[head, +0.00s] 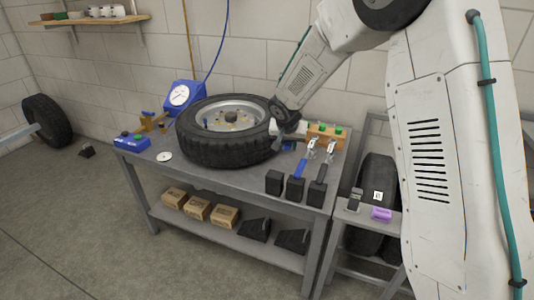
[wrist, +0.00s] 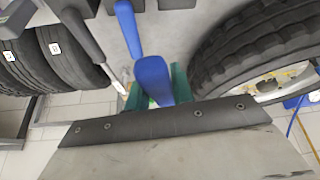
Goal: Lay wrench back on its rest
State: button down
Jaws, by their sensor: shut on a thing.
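My gripper (head: 287,140) is over the workbench, between the flat tyre and the wooden block. In the wrist view, my gripper (wrist: 155,92) is shut on a blue-handled tool (wrist: 150,75), likely the wrench, between green pads. In the head view only a bit of blue (head: 289,146) shows under my gripper; the rest of it is hidden. Dark blocks stand along the bench front, perhaps the rests. The left block (head: 273,182) has no tool on it. A second blue-handled tool (head: 299,168) and a black-handled tool (head: 320,171) reach the other blocks.
The tyre (head: 225,152) fills the bench middle, close to my gripper. A wooden block (head: 325,136) with green-topped pieces stands at the right back. A blue gauge box (head: 182,95) is behind the tyre. A side stand (head: 362,215) holds a purple item (head: 381,214).

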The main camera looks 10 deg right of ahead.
jog(key=shift+w+a+f+m+h, duration=0.3)
jog(key=shift+w+f, duration=0.4)
jog(key=shift+f, duration=1.3)
jog(key=shift+w+a+f+m+h, duration=0.1)
jog(key=shift+w+a+f+m, duration=0.45)
jog(key=shift+f, duration=1.45)
jog(key=shift+w+a+f+m+h, duration=0.15)
jog(key=shift+w+f, duration=0.75)
jog(key=shift+f, duration=1.1)
jog(key=c, duration=1.1)
grip_release()
jog(key=shift+s, duration=0.1)
